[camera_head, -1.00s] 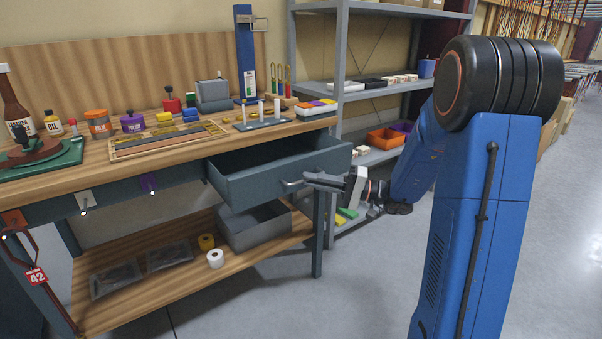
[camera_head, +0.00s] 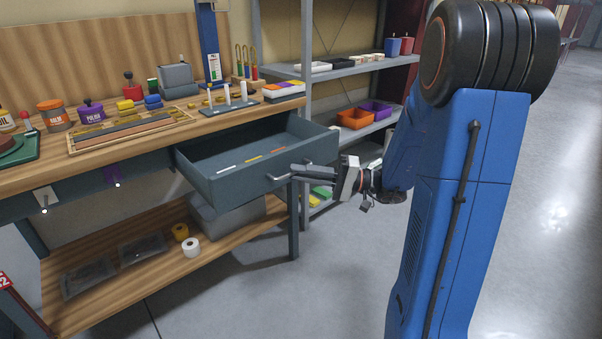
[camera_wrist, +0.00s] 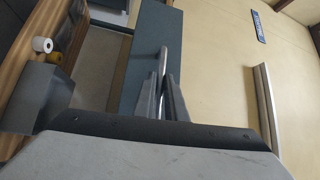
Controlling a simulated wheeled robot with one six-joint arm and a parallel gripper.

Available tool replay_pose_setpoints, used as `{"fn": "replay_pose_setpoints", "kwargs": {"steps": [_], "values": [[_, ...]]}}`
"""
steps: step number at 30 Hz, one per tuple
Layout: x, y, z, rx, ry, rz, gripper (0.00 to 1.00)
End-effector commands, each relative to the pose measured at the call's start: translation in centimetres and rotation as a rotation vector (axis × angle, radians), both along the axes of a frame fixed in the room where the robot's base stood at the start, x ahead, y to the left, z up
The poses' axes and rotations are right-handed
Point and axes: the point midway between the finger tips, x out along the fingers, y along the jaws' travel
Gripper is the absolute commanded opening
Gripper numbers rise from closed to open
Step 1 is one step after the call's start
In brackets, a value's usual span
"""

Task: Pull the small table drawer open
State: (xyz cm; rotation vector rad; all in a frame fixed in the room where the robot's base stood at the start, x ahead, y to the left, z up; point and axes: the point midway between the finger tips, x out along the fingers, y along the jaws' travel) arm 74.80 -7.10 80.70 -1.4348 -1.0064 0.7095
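The small table drawer (camera_head: 250,178) is a dark grey-blue box under the right end of the wooden workbench top, pulled well out, with its inside showing. Its metal bar handle (camera_head: 276,177) is on the front panel. My gripper (camera_head: 300,171) is at the handle. In the wrist view, my two fingers (camera_wrist: 162,98) lie close on either side of the handle bar (camera_wrist: 163,60), in front of the dark drawer front (camera_wrist: 150,38). They look shut on it. Three thin strips, white, yellow and orange, lie on the drawer floor.
The bench top (camera_head: 50,178) carries bottles, jars and a slotted tray. A lower wooden shelf (camera_head: 110,305) holds a grey bin (camera_head: 225,220) and tape rolls. A metal rack (camera_head: 345,68) with orange and purple bins stands behind. The floor in front is clear.

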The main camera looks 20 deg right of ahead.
Motion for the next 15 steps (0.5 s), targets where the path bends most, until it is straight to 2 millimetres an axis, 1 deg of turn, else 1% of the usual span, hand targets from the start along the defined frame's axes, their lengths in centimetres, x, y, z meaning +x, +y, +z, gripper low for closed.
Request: {"fn": "replay_pose_setpoints", "kwargs": {"steps": [1, 2, 11, 15], "values": [[0.02, -0.03, -0.04, 0.001, 0.001, -0.001, 0.23], [0.03, -0.02, -0.04, 0.0, 0.001, 0.0, 0.28], [-0.01, -0.05, 0.01, 0.001, 0.0, 0.0, 0.28], [-0.25, -0.67, -0.06, 0.001, 0.0, -0.002, 0.28]]}}
